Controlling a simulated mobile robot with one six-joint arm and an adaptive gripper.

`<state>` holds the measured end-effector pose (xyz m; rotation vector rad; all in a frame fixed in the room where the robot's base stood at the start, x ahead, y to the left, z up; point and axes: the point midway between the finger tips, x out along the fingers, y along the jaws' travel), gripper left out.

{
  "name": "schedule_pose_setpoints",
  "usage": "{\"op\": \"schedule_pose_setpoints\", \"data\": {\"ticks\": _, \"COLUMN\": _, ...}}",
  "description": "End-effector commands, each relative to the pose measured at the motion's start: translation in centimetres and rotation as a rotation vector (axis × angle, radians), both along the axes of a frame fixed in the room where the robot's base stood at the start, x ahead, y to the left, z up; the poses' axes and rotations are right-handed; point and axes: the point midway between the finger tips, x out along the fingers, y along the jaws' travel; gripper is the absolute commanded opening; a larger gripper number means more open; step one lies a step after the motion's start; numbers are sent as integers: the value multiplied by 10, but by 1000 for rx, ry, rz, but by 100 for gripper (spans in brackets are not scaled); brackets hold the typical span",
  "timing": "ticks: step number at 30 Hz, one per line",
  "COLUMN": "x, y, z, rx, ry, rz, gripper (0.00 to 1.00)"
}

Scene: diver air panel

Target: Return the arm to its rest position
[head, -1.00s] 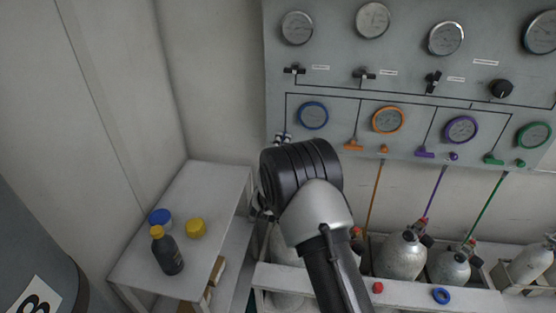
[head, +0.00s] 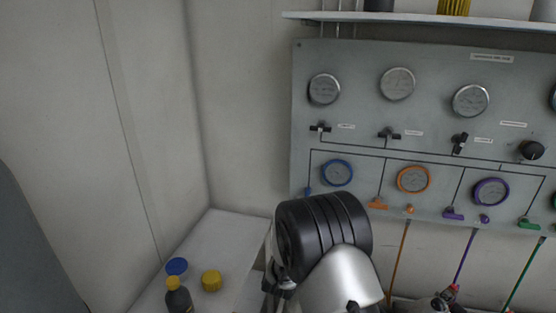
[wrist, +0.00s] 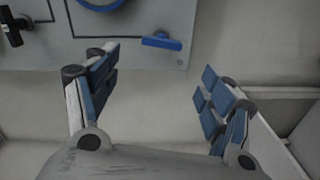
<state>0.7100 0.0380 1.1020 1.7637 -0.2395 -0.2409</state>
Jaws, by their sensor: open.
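My arm (head: 325,235) stands in front of the panel's lower left corner in the head view. My gripper (wrist: 160,82) is open and empty in the wrist view, its blue-padded fingers wide apart. Beyond the fingers is the lower edge of the grey panel (wrist: 150,20) with a blue valve handle (wrist: 162,42), apart from both fingers. In the head view the blue handle (head: 308,192) shows at the panel's lower left. Part of my gripper (head: 275,287) shows low beside my arm there; its fingertips are hard to make out.
A white side table (head: 215,240) at lower left holds a blue cap (head: 176,267), a yellow cap (head: 211,281) and a dark bottle (head: 179,297). A shelf (head: 420,18) runs above the panel. Orange (head: 399,262), purple and green hoses hang below. Bare wall lies left of the panel.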

Motion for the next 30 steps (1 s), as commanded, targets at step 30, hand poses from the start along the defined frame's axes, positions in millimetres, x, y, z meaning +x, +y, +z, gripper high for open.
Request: {"op": "schedule_pose_setpoints", "data": {"ticks": 30, "x": -410, "y": -25, "z": 125, "rx": 1237, "ry": 717, "rz": -394, "gripper": 75}}
